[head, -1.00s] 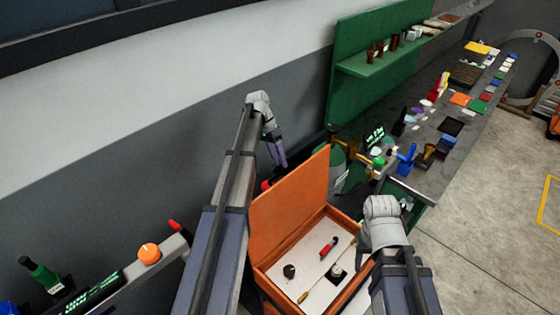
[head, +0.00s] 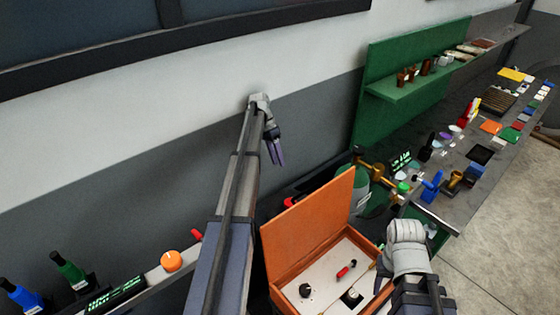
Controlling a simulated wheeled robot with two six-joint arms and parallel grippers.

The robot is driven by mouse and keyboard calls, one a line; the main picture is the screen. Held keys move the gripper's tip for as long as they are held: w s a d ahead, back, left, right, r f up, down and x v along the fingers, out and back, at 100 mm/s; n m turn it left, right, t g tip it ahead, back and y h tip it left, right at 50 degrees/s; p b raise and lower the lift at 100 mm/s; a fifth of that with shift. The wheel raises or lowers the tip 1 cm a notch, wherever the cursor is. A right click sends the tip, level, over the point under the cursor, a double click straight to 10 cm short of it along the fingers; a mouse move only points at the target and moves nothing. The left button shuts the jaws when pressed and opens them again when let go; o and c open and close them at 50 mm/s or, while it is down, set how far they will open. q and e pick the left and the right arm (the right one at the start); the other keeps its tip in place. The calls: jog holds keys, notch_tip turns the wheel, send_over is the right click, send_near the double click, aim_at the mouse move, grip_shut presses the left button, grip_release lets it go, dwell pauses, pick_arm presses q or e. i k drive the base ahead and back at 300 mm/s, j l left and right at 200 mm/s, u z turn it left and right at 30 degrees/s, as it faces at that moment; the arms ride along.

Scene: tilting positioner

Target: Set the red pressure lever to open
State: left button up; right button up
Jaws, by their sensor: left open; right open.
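A red handle (head: 196,236) stands at the right end of the grey panel at the lower left, partly hidden by my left arm. It looks like the red lever, but its setting is too small to tell. Another red part (head: 290,202) shows behind the orange box, mostly hidden. My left gripper (head: 276,152) hangs fingers down in front of the wall, open and empty, well above and right of the red handle. My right wrist is beside the orange box; its fingers are hidden behind it.
An open orange box (head: 306,228) with small items stands between my arms. A crowded workbench (head: 456,211) is at right.

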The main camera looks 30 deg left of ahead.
aim_at(341, 274)
jog(key=k, duration=1)
